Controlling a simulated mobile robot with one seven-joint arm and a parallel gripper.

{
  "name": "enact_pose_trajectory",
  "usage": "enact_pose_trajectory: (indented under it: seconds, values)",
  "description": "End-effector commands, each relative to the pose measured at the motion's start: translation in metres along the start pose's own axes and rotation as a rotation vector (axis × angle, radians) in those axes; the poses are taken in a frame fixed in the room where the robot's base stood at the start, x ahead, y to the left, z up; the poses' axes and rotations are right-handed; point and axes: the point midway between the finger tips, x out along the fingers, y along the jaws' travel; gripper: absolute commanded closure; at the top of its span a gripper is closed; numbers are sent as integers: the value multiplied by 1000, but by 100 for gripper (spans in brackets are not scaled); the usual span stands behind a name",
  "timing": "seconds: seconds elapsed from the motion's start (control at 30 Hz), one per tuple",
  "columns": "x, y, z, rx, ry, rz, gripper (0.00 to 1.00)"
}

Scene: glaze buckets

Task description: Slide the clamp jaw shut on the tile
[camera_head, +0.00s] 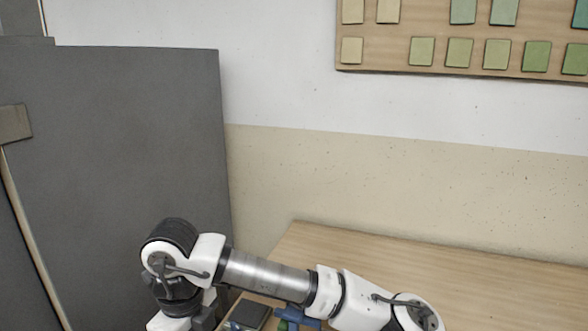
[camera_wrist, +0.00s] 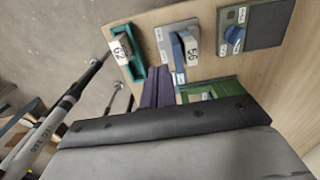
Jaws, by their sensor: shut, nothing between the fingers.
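My gripper (camera_wrist: 158,74) shows in the wrist view as two dark purple-blue fingers side by side, shut with nothing between them. Beside them on the right is a green fixture (camera_wrist: 232,86) with a lighter green piece inside; the hand's dark edge hides its lower part. I cannot tell for sure whether this is the clamp with the tile, or where its jaw stands. In the head view my gripper is mostly cut off at the bottom edge, under my arm.
In the wrist view, a teal holder with a white tagged block (camera_wrist: 121,47), a grey plate with a blue lever (camera_wrist: 179,50) and a dark plate with a blue knob (camera_wrist: 235,36) sit close by on the wooden table (camera_head: 400,255). A grey panel (camera_head: 130,150) stands left.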

Motion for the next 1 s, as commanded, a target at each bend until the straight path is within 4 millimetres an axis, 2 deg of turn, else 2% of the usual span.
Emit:
enact_pose_trajectory:
  seconds: [0.47, 1.0]
  values:
    - [1, 0, 0, 0, 0, 0, 100]
    - [28, 0, 0, 0, 1, -1, 100]
